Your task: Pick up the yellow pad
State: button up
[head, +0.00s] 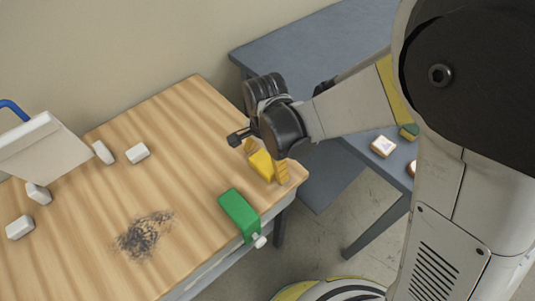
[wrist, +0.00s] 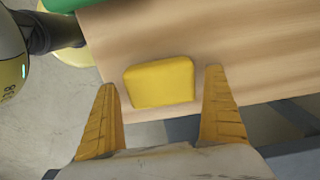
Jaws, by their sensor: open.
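The yellow pad (head: 262,165) lies on the wooden table near its right corner. In the wrist view the yellow pad (wrist: 160,82) is a rounded block close to the table edge. My gripper (head: 266,164) is open above that corner, with its yellow fingers beside the pad in the head view. In the wrist view the fingertips of my gripper (wrist: 163,78) stand to the left and right of the pad, with a gap on each side. Nothing is held. I cannot tell how high the fingertips are above the table.
A green block-like clamp (head: 239,212) sits at the table's front edge near the pad. White blocks (head: 137,153) and a dark scorched patch (head: 145,235) lie further left on the wooden table (head: 185,110). A grey-blue table (head: 290,50) stands behind, with a small white-topped item (head: 383,146).

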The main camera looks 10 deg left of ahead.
aim_at(268, 162)
jog(key=shift+f, duration=0.5)
jog(key=shift+r, duration=0.1)
jog(key=c, duration=1.1)
jog(key=shift+c, duration=0.2)
jog(key=shift+r+p, duration=0.3)
jog(key=shift+r, duration=0.2)
jog(key=r, duration=0.1)
jog(key=r+p, duration=0.2)
jog(key=r, duration=0.1)
jog(key=shift+d, duration=0.25)
jog(key=s+d+r+p, duration=0.4)
jog(key=d+r, duration=0.2)
jog(key=d, duration=0.4)
jog(key=shift+d, duration=0.25)
